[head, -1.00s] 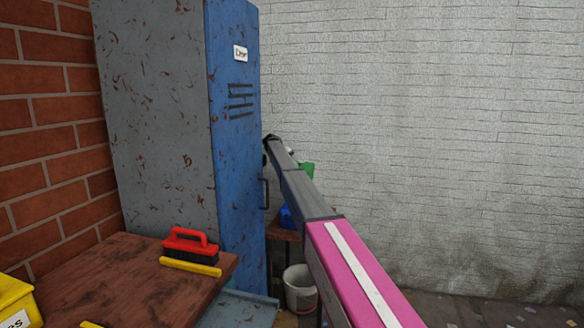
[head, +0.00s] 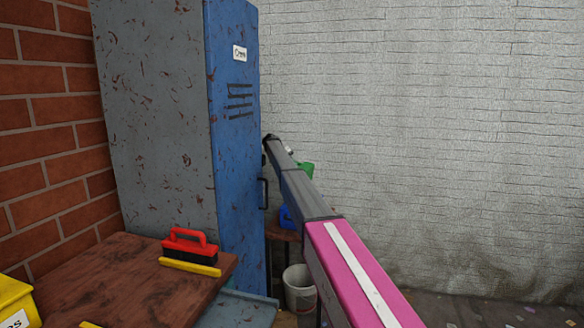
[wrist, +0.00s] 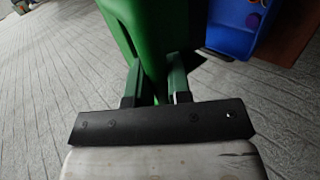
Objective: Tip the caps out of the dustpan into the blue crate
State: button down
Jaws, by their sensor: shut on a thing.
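The green dustpan (wrist: 150,35) fills the top middle of the wrist view. My gripper (wrist: 155,88) is shut on it, with one dark finger on each side of its green handle. In the head view only a small green piece of the dustpan (head: 307,169) shows beside my arm. The blue crate (wrist: 230,42) is at the upper right of the wrist view, to the right of the dustpan and apart from it in the picture. In the head view the crate (head: 287,217) is partly behind my arm. Small pale shapes show at the crate; I cannot tell whether they are caps. The dustpan's inside is hidden.
The crate is on a brown table (head: 277,234). A white bucket (head: 298,290) stands below it. A tall blue-grey locker (head: 235,150) rises left of my arm. A red brush (head: 190,247) lies on a wooden bench (head: 110,275) at the lower left. Open floor lies right.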

jog(key=shift+r, duration=0.95)
jog(key=shift+f, duration=0.95)
dwell(0.4)
